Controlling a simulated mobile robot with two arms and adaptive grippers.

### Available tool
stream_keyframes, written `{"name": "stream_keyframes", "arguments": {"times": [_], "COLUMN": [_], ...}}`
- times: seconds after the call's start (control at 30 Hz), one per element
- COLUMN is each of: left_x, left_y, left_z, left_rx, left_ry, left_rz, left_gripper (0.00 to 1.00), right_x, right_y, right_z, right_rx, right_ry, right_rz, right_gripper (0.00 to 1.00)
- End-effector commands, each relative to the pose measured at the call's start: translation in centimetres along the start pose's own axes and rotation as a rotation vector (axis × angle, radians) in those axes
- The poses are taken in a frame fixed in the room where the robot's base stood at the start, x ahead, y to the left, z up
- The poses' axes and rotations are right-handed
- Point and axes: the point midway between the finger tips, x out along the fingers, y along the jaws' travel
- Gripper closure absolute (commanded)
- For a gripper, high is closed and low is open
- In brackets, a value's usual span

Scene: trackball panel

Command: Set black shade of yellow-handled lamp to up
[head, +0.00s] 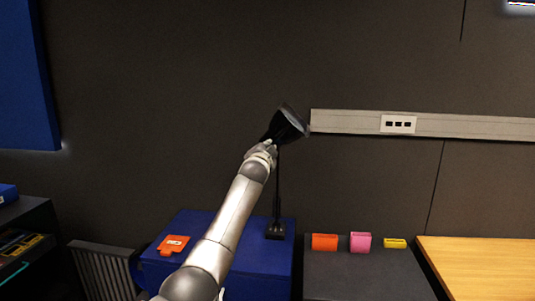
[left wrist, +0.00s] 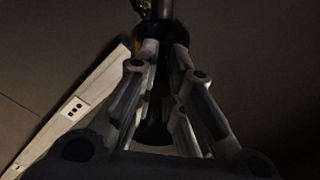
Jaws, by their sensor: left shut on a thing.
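The lamp's black shade (head: 289,122) stands at the top of a thin dark stem (head: 278,185), in the middle of the head view. Its wide, grey-edged rim is tilted toward the upper right. My left gripper (head: 269,147) is at the shade's narrow lower-left end and is shut on the lamp. In the left wrist view its fingers (left wrist: 162,82) close around a dark part, with the round black lamp body (left wrist: 160,30) just beyond. A small yellow bit (left wrist: 143,7) shows at the top there, perhaps the handle. The handle is hidden in the head view. My right gripper is out of view.
The lamp's base (head: 275,230) stands on a blue cabinet (head: 250,262), with an orange item (head: 173,244) at left. Orange (head: 324,242), pink (head: 360,242) and yellow (head: 395,243) holders line a dark top at right. A wall rail (head: 460,126) runs right of the shade.

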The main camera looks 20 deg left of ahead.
Motion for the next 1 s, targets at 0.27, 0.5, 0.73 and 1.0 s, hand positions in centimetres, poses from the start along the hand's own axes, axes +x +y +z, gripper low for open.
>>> {"name": "stream_keyframes", "arguments": {"times": [0.27, 0.5, 0.73, 1.0], "left_x": [0.0, 0.0, 0.0, 0.0], "left_y": [1.1, 1.4, 1.6, 1.6], "left_z": [0.0, -0.2, -0.5, -0.6], "left_rx": [-0.266, -0.474, -0.627, -0.724], "left_ry": [-0.004, -0.005, -0.006, -0.006], "left_rz": [0.007, 0.006, 0.007, 0.006], "left_gripper": [1.00, 1.00, 1.00, 1.00], "right_x": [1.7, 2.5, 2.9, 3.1], "right_y": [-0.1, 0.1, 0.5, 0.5], "right_z": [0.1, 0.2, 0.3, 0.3], "right_rx": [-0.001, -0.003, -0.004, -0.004], "right_ry": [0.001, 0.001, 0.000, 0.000], "right_rz": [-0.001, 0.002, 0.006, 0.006], "right_gripper": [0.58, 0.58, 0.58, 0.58]}}
